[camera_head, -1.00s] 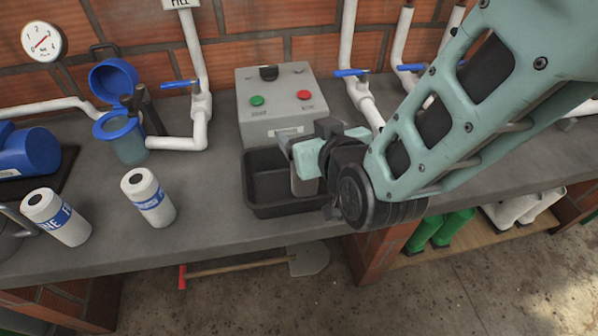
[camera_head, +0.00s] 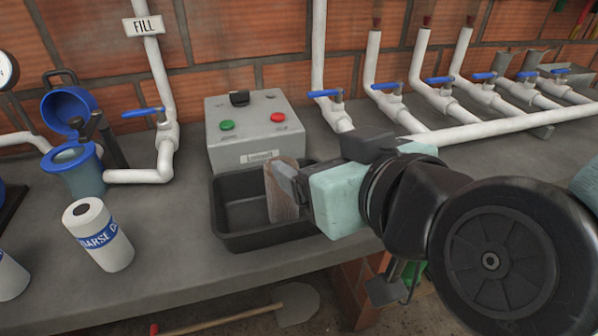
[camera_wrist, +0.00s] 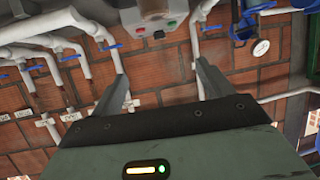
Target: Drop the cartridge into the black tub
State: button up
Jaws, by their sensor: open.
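The black tub (camera_head: 236,240) sits on the grey counter in front of the grey control box. A brown, dirty-looking cartridge (camera_head: 279,200) stands roughly upright within the tub's outline, towards its right side. My gripper (camera_head: 288,182) is over the tub's right side, its fingertips overlapping the cartridge's upper part in the head view. The wrist view shows the two fingers of my gripper (camera_wrist: 160,70) apart with nothing between them. A brownish shape at the top edge of that view may be the cartridge. Its base and any contact with the fingers cannot be told.
The control box (camera_head: 262,130) stands close behind the tub. A white roll (camera_head: 99,235) labelled "COARSE" and an open blue-lidded housing (camera_head: 75,170) are to the left. White pipes with blue valves (camera_head: 440,80) line the wall. Counter between roll and tub is clear.

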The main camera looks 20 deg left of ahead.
jog(key=shift+v, duration=1.6)
jog(key=s+d+f+g+h+p, duration=0.1)
jog(key=d+g+h+p, duration=0.3)
jog(key=d, duration=0.4)
jog(key=s+d+f+g+h+p, duration=0.2)
jog(key=s+d+g+h+p, duration=0.1)
jog(key=d, duration=0.6)
jog(key=g+h+p, duration=0.1)
jog(key=g+p, duration=0.1)
jog(key=g, duration=0.1)
jog(key=shift+s+d+f, duration=0.25)
jog(key=shift+s, duration=0.1)
